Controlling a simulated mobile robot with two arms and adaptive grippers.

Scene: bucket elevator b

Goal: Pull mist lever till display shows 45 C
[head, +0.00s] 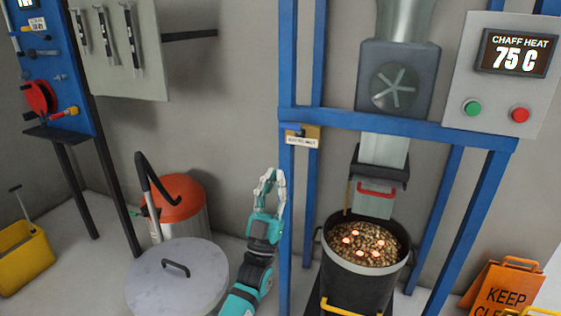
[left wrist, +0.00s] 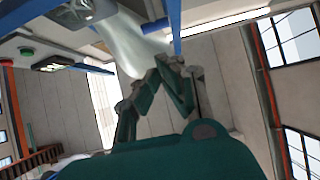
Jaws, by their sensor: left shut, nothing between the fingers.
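The display (head: 518,54) on the grey panel reads CHAFF HEAT 75 C. A small blue lever (head: 296,131) sits on the blue frame above a pale label plate (head: 302,141); its lettering is too small to read surely. My left gripper (head: 272,173) points up, just left of the blue post and below the lever, apart from it. It is shut and empty. Its teal fingers (left wrist: 152,88) also show in the left wrist view, with nothing held. My right gripper is in neither view.
A black bucket (head: 345,268) of grain with glowing spots stands under the chute (head: 378,190). A green button (head: 473,107) and a red button (head: 520,114) sit below the display. A round lidded drum (head: 205,275) and an orange-topped container (head: 185,205) stand at left.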

